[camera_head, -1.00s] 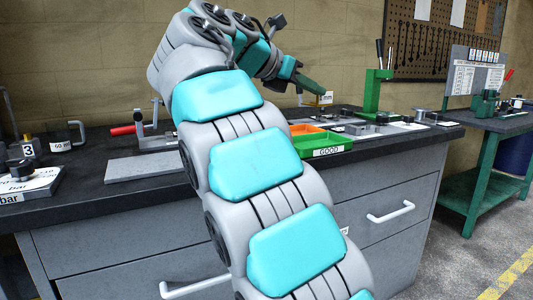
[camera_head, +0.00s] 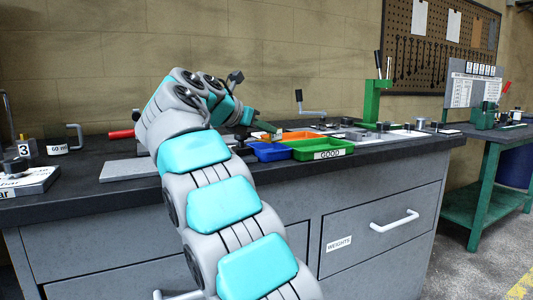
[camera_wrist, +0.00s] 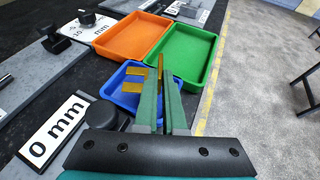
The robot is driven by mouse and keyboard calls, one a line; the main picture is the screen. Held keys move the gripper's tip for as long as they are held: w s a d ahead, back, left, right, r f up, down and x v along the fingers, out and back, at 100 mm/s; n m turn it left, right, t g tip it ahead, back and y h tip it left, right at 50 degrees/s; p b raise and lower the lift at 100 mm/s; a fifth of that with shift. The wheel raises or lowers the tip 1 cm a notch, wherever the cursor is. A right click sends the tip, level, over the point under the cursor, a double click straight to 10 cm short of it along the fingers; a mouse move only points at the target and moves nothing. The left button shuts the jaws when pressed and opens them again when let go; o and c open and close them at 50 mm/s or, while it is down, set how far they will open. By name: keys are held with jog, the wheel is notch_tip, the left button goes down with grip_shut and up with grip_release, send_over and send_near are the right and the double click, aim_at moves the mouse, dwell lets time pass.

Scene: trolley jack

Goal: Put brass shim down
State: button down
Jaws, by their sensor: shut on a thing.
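My gripper (camera_wrist: 161,78) is shut on a thin brass shim (camera_wrist: 161,63), which stands on edge between the long green fingers. In the wrist view the fingertips are over the far right part of a small blue tray (camera_wrist: 108,92). Several flat brass pieces (camera_wrist: 133,76) lie in that tray, partly hidden by the left finger. Whether the held shim touches the tray cannot be told.
An orange tray (camera_wrist: 103,42) and a green tray (camera_wrist: 211,62) labelled GOOD adjoin the blue one. A dark round piece (camera_wrist: 74,112) stands beside a "0 mm" plate (camera_wrist: 50,140). A green press (camera_head: 372,100) stands farther right on the bench.

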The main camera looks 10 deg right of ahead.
jog(key=shift+f+b, duration=0.9)
jog(key=shift+f, duration=0.95)
jog(key=shift+f, duration=0.1)
jog(key=c, duration=1)
grip_release()
jog(key=p+v, duration=0.2)
jog(key=v, duration=1)
jog(key=shift+a, duration=0.1)
